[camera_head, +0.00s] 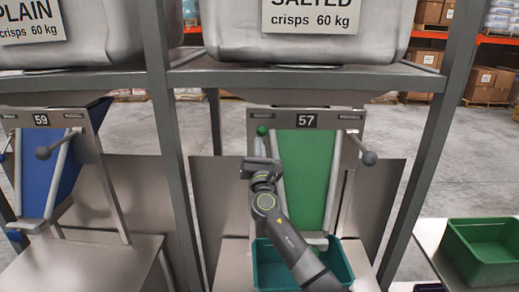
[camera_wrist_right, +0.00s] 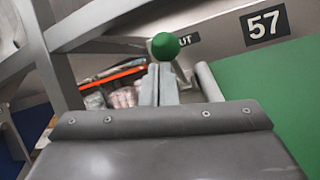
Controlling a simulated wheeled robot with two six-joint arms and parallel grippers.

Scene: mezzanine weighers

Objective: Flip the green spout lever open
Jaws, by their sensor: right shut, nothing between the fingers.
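The spout numbered 57 (camera_head: 306,160) has a green chute in a grey frame, below the hopper labelled SALTED. A lever with a green ball knob (camera_head: 262,131) is at the upper left of this chute. My right gripper (camera_head: 260,150) is just below the knob, left of the chute. In the right wrist view the green knob (camera_wrist_right: 165,46) appears right beyond the tips of my shut, empty fingers (camera_wrist_right: 160,75). I cannot tell whether they touch it. The lever's arm is mostly hidden. My left gripper is not in view.
A grey ball handle (camera_head: 369,158) sticks out right of the green chute. A teal crate (camera_head: 342,262) stands under it, partly behind my right arm. Blue spout 59 (camera_head: 40,165) is at left, and a frame post (camera_head: 172,130) stands between. A green crate (camera_head: 485,250) is at right.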

